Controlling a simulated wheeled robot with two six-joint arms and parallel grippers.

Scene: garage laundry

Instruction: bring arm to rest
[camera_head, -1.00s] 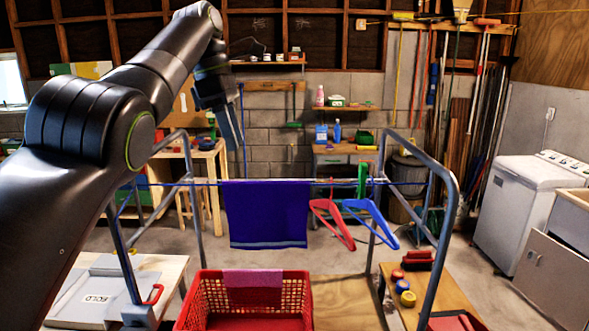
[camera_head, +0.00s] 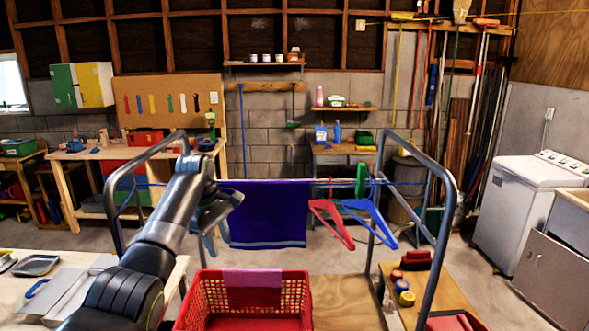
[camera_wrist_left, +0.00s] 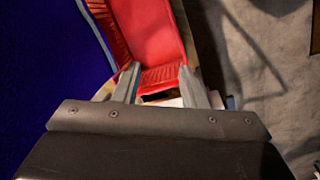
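My left arm reaches up from the lower left in the head view. Its gripper (camera_head: 205,240) points down just left of the blue towel hanging on the line. In the left wrist view the two grey fingers (camera_wrist_left: 158,85) stand apart with nothing between them. The red basket shows beyond them. My right gripper is not in view.
A dark blue towel (camera_head: 268,212), a red hanger (camera_head: 331,222) and a blue hanger (camera_head: 372,219) hang from a line on a metal frame (camera_head: 447,225). A red basket (camera_head: 197,297) with a pink cloth (camera_head: 252,278) stands below. A washing machine (camera_head: 518,208) is at right.

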